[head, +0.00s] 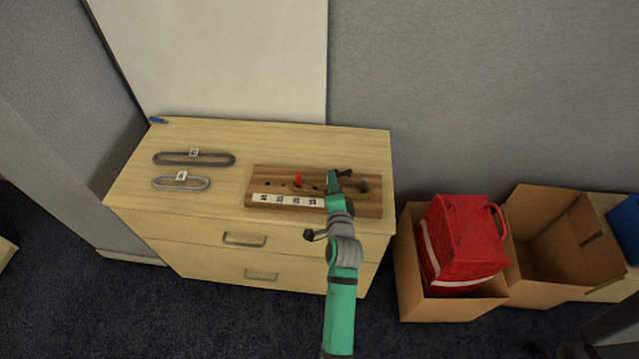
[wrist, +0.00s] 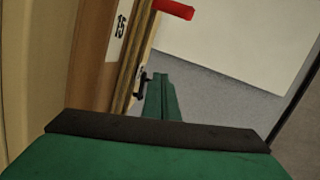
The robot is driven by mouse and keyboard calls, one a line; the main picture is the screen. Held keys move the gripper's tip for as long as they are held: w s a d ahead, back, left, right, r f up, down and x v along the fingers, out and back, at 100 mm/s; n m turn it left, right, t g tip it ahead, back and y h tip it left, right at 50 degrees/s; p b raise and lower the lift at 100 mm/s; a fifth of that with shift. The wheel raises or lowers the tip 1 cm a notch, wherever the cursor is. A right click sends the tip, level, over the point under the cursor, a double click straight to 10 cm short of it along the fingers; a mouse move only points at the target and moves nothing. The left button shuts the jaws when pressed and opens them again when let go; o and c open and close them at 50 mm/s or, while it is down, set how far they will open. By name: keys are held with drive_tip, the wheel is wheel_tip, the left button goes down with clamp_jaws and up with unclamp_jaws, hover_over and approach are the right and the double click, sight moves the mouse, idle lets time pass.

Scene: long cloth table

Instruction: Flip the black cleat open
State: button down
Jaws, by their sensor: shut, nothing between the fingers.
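The wooden board (head: 262,183) lies on top of the dresser, with a row of white labels along its front edge. The black cleat (head: 344,173) is on the board's right part, just beside my fingertips. It also shows in the wrist view as a small dark piece (wrist: 143,84) at the left of the fingers. My gripper (head: 333,176) is shut and empty, reaching over the board from the front. Its green fingers (wrist: 162,98) are together in the wrist view. I cannot tell whether they touch the cleat. My gripper hides part of the board.
A red cleat (head: 298,179) stands up on the board, left of my gripper; it also shows in the wrist view (wrist: 175,9). Two oval loops, dark (head: 225,159) and grey (head: 203,184), lie left on the dresser top (head: 225,135). Boxes (head: 412,270) stand on the right.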

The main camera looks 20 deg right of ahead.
drive_tip(key=shift+w+a, duration=0.2)
drive_tip(key=shift+w, duration=0.35)
drive_tip(key=shift+w+a, duration=0.2)
drive_tip(key=shift+w, duration=1)
drive_tip(key=shift+a, duration=0.1)
